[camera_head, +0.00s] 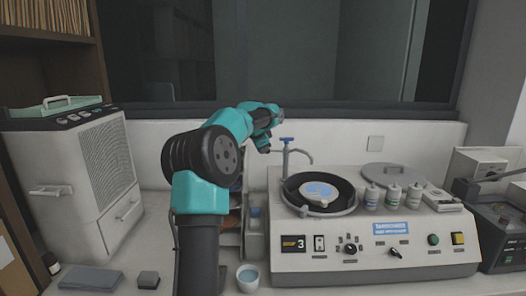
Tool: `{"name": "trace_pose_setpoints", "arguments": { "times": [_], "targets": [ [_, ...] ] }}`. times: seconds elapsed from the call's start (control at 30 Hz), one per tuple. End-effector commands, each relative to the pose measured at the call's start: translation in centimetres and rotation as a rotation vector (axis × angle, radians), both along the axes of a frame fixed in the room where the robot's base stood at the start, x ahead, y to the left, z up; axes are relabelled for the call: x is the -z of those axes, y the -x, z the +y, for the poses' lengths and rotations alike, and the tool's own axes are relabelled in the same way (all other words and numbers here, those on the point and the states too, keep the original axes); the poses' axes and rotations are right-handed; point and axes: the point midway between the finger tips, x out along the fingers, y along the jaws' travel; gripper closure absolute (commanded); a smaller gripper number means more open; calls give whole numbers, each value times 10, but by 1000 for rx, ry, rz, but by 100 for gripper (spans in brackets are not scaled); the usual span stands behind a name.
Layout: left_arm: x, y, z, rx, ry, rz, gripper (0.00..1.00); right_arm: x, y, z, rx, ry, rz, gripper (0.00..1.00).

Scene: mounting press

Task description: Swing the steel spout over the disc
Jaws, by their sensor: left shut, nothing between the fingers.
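The steel spout (299,152) rises behind the round bowl of the press, with a blue knob on top. Its curved end points right, toward the back of the bowl. The disc (318,192), white with a pale blue patch, lies in the black-lined bowl on the press. My left gripper (264,147) is just left of the spout and looks apart from it. Its fingers are small and dark here, shut with nothing between them. My own left arm hides part of the area left of the press. My right gripper is not in view.
The press (375,262) has knobs and buttons on its front. Several small white bottles (392,196) and a grey round lid (392,174) stand right of the bowl. A cup of blue liquid (248,277) is at the front left. A white cabinet (75,180) stands far left.

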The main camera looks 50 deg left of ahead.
Motion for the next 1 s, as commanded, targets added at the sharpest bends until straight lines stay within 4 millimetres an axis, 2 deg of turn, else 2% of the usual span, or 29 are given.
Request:
{"name": "trace_pose_setpoints", "arguments": {
  "times": [0.3, 0.43, 0.6, 1.0],
  "targets": [
    [-48, 31, -3, -1, -1, -3, 100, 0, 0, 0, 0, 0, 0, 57],
    [-62, 41, -4, -1, -1, -2, 100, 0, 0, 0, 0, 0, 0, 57],
    [-70, 47, -5, -1, 0, 0, 100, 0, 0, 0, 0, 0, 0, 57],
    [-71, 47, -5, -1, 0, 0, 100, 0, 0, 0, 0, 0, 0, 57]
  ]
}}
